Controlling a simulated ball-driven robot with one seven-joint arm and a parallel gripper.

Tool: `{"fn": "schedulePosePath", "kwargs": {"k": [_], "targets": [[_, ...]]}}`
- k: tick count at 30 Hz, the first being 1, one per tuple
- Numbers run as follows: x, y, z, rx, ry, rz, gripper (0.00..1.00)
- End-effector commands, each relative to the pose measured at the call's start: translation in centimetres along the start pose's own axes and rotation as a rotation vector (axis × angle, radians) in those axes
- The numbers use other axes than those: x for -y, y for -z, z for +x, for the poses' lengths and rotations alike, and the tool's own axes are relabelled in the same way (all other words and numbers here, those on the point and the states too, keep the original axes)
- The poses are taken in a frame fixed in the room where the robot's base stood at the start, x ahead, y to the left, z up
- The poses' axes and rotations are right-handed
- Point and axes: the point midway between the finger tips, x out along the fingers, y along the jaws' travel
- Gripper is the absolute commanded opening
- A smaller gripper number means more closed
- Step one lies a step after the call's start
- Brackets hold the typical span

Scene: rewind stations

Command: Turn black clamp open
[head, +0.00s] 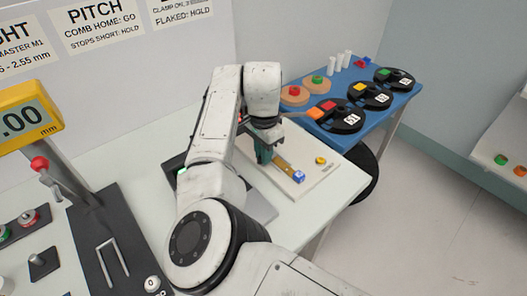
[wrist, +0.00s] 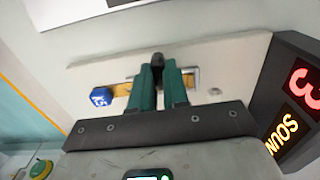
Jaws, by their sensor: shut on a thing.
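My gripper (wrist: 158,88) has two green fingers pointing at the pale board (wrist: 225,50), and they are closed around a small black clamp (wrist: 157,58). The clamp's dark top shows between the fingertips; the rest of it is hidden by them. A brass strip (wrist: 122,89) lies on the board and runs behind the fingers. A blue cube (wrist: 95,96) with a white mark sits at the strip's left end. In the head view my gripper (head: 264,153) is over the board's left part, and the clamp is hidden there.
A black display with red and yellow lit characters (wrist: 297,100) stands close to the gripper's right in the wrist view. A blue table (head: 385,108) with black reels (head: 340,117) stands behind. Bare white table lies in front of the board.

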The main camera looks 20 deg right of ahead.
Motion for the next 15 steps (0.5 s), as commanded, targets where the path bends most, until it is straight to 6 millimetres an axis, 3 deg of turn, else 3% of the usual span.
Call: {"fn": "schedulePosePath", "kwargs": {"k": [15], "targets": [[-0.07,0.05,-0.36,-0.002,-0.003,-0.083,0.00]]}}
